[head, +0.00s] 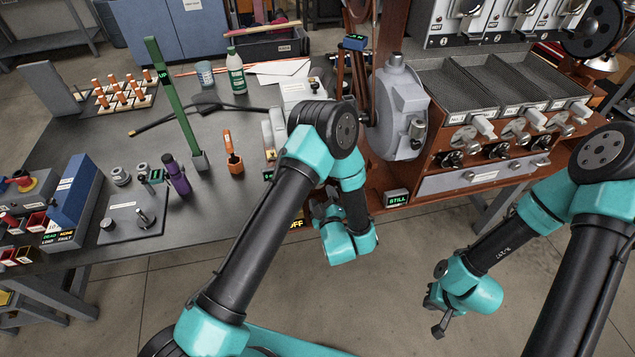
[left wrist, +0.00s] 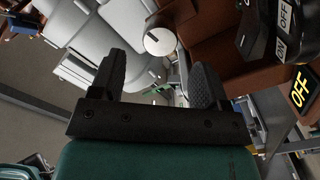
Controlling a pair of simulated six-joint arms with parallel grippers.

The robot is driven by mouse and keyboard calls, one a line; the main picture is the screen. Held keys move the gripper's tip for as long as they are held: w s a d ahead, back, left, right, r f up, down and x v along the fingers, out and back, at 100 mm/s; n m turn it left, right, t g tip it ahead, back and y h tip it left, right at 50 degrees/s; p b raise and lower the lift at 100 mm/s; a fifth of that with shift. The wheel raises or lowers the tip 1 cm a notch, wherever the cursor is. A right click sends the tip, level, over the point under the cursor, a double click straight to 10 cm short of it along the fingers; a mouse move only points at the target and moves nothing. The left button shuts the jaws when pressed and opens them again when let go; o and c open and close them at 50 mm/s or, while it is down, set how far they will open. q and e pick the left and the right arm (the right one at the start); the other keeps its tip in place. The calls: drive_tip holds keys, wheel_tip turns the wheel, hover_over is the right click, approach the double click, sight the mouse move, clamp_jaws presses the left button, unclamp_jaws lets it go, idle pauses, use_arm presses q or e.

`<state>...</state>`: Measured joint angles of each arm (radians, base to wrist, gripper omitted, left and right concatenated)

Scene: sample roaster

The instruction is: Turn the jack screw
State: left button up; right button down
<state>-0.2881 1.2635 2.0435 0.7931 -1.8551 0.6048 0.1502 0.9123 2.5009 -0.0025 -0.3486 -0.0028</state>
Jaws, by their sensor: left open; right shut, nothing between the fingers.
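I cannot tell for sure which part is the jack screw. My left gripper (head: 322,210) is at the front edge of the roaster bench, partly hidden by my left arm. In the left wrist view its two dark fingers (left wrist: 157,82) stand apart with nothing held between them. A pale round knob or disc (left wrist: 160,41) shows beyond the gap between the fingertips, in front of a grey housing (left wrist: 105,35); it looks apart from the fingers. My right gripper (head: 438,322) is shut and empty, low over the floor at the right.
The brown roaster (head: 455,190) bears a grey drum housing (head: 400,108) and a "STILL" display (head: 396,198). A lit "OFF" sign (left wrist: 300,90) and a black switch (left wrist: 282,30) are close right of the left gripper. A green post (head: 172,105) and purple bottle (head: 176,177) stand on the dark table (head: 110,165).

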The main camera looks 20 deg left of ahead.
use_arm(q)
drive_tip(key=x, duration=0.7)
drive_tip(key=shift+c, duration=0.2)
drive_tip(key=c, duration=0.9)
